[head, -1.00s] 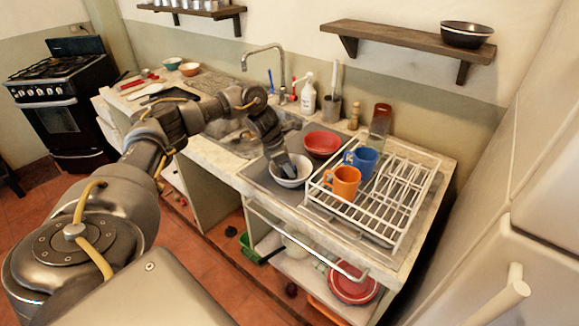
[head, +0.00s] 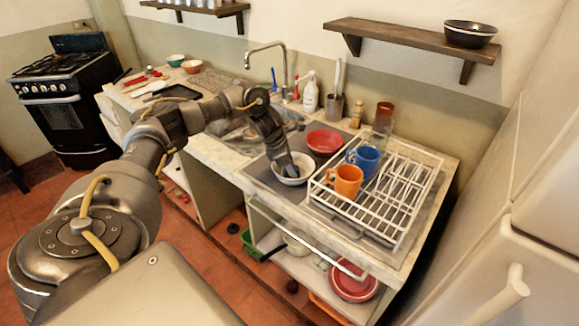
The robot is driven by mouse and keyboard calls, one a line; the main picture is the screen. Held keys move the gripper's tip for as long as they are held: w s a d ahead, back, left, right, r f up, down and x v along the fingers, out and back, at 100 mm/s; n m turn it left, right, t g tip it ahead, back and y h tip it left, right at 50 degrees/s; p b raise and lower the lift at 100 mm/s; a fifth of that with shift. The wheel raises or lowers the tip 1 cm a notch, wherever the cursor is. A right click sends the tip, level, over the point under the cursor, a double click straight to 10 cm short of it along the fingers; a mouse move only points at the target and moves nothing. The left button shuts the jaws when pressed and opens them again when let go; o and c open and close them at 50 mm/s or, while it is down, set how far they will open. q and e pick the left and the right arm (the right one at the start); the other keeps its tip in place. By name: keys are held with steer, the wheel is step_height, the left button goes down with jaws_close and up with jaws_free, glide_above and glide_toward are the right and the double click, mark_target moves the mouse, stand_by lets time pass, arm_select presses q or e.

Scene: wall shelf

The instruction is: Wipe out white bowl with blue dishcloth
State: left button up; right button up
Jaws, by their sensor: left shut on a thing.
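The white bowl (head: 301,178) stands upright on the grey drainboard, left of the dish rack. My left gripper (head: 291,170) reaches down into the bowl from the upper left. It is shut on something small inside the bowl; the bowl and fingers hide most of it. I cannot make out the blue dishcloth. My right gripper is not in view.
A red bowl (head: 324,141) stands just behind the white bowl. A white wire dish rack (head: 411,198) is close on the right, with an orange mug (head: 346,181) and a blue mug (head: 366,161). The faucet (head: 266,47) and soap bottle (head: 311,92) stand behind.

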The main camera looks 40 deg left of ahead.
arm_select(q)
steer(key=shift+d, duration=0.15)
steer(key=shift+w+d, duration=0.1)
steer(key=shift+w, duration=0.25)
steer(key=shift+w+a, duration=0.25)
steer(key=shift+a, duration=0.2)
steer(key=shift+a+b, duration=0.15)
steer(key=shift+b, duration=0.2)
steer(key=shift+s+a, duration=0.15)
steer(key=shift+s, duration=0.25)
steer(key=shift+s+d+p, duration=0.3)
steer(key=shift+d+p, duration=0.05)
steer(key=shift+w+d, duration=0.1)
steer(key=shift+d, duration=0.15)
stand_by(0.4)
